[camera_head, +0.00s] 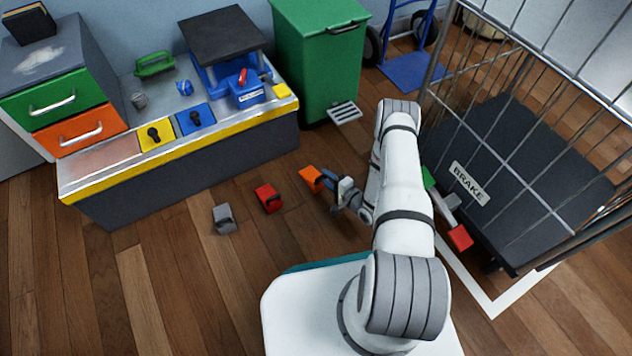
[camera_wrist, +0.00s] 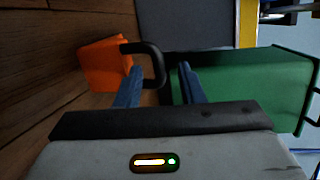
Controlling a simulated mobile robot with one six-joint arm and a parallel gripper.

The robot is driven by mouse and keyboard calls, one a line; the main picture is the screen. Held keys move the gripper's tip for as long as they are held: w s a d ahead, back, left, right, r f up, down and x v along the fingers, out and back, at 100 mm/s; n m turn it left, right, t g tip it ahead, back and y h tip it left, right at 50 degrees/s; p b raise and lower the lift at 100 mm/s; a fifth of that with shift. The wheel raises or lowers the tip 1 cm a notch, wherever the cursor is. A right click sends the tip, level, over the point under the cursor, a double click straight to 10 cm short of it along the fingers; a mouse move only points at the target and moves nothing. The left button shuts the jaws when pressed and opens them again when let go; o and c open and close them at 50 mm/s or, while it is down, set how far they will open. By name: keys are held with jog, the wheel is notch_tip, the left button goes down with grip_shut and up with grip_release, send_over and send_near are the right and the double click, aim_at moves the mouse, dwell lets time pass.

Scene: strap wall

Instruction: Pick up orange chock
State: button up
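The orange chock (camera_head: 310,177) sits on the wooden floor, at the right end of a row with a red chock and a grey chock. In the wrist view the orange chock (camera_wrist: 102,66) is at upper left, its black handle (camera_wrist: 158,62) pointing right. My gripper (camera_head: 328,178) is low over the floor, right beside the orange chock. In the wrist view my gripper (camera_wrist: 159,68) has its blue fingers apart, and the end of the handle shows between their tips. I cannot tell whether a finger touches the handle.
The red chock (camera_head: 268,198) and grey chock (camera_head: 224,219) stand to the left on the floor. A workbench (camera_head: 190,160) and green bin (camera_head: 318,70) are behind. A wire cage cart (camera_head: 520,170) with a brake label is at right. Front-left floor is clear.

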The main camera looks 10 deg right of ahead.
jog(key=shift+b+x, duration=0.3)
jog(key=shift+x, duration=1)
jog(key=shift+c, duration=0.4)
grip_shut()
